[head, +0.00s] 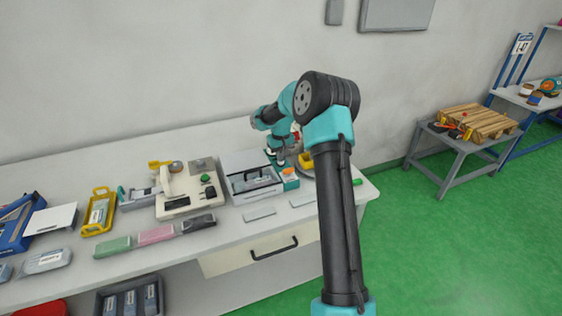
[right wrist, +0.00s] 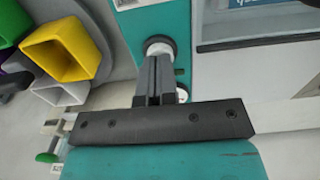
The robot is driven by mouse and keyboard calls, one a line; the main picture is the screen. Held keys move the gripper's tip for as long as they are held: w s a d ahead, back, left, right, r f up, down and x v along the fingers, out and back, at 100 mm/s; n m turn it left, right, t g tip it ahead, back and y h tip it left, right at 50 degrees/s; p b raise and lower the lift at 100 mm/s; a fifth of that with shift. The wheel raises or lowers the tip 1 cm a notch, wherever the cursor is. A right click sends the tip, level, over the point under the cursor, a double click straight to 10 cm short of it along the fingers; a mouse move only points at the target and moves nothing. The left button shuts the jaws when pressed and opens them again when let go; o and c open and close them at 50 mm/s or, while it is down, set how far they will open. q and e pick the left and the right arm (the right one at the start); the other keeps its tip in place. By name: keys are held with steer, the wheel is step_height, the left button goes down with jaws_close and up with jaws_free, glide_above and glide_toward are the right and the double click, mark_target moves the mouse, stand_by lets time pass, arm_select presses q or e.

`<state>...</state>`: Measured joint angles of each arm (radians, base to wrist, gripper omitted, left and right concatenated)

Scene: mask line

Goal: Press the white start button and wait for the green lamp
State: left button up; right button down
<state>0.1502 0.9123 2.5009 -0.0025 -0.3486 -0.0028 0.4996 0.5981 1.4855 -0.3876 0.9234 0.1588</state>
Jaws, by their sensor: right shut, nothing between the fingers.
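The white start button (right wrist: 160,43) sits in a dark ring on a teal box (right wrist: 130,30). In the head view the teal box (head: 291,184) stands at the right part of the bench, with an orange patch (head: 288,172) on it. My right gripper (right wrist: 157,60) is shut and empty, its fingertips at the near edge of the white button; I cannot tell whether they touch it. It also shows in the head view (head: 281,163), above the box. A second small round white part (right wrist: 182,93) is half hidden behind the fingers. I see no green lamp lit. My left gripper is out of view.
A grey tray (head: 232,187) with a dark-framed opening stands left of the teal box. Yellow, grey and purple bins (right wrist: 75,50) lie close to the gripper's left in the wrist view. A beige fixture (head: 190,203) stands further left. Two pale plates (head: 259,213) lie in front.

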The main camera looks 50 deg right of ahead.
steer(key=shift+r, duration=0.95)
steer(key=shift+r, duration=0.1)
steer(key=shift+r, duration=2.4)
